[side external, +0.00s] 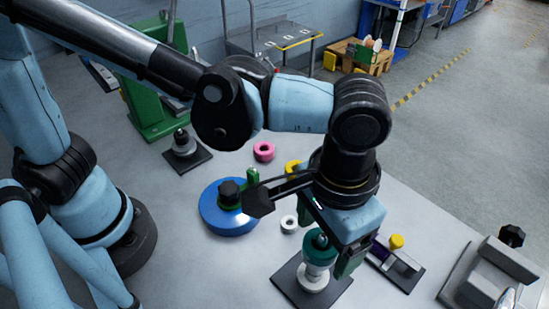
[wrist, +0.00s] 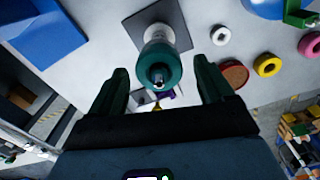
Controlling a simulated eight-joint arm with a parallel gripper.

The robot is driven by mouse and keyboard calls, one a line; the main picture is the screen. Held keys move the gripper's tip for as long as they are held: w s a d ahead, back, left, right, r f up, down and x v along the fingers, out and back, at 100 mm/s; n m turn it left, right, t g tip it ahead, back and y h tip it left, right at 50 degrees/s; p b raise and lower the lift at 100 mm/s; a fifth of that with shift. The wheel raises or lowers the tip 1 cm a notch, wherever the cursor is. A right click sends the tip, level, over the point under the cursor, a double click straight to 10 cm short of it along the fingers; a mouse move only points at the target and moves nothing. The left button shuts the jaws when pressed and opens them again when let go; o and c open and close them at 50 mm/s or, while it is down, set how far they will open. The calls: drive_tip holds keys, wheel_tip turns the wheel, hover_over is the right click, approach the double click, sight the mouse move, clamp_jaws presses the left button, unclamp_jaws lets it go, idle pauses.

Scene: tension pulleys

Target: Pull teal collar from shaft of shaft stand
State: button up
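The teal collar (side external: 319,247) sits at the top of the shaft on the shaft stand, above a white collar (side external: 315,279). The stand's dark square base (side external: 337,296) rests on the table. In the wrist view the teal collar (wrist: 159,66) is seen from above, with the shaft tip (wrist: 158,80) showing in its middle. My gripper (wrist: 162,82) is open, with one green finger on each side of the teal collar and visible gaps between. In the side view my gripper (side external: 330,258) is at the collar's height and partly hides it.
A blue pulley disc (side external: 228,218) with a black knob, a pink ring (side external: 263,151), a yellow ring (side external: 293,168) and a white ring (side external: 289,223) lie nearby. A plate with a yellow knob (side external: 396,241) is close on the right. A grey fixture (side external: 490,280) stands farther right.

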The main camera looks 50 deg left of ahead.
drive_tip(key=c, duration=1.1)
drive_tip(key=shift+o, duration=0.2)
drive_tip(key=shift+r, duration=0.1)
drive_tip(key=shift+r, duration=1.7)
drive_tip(key=shift+r, duration=1.15)
drive_tip(key=shift+r, duration=0.1)
drive_tip(key=shift+r, duration=1.9)
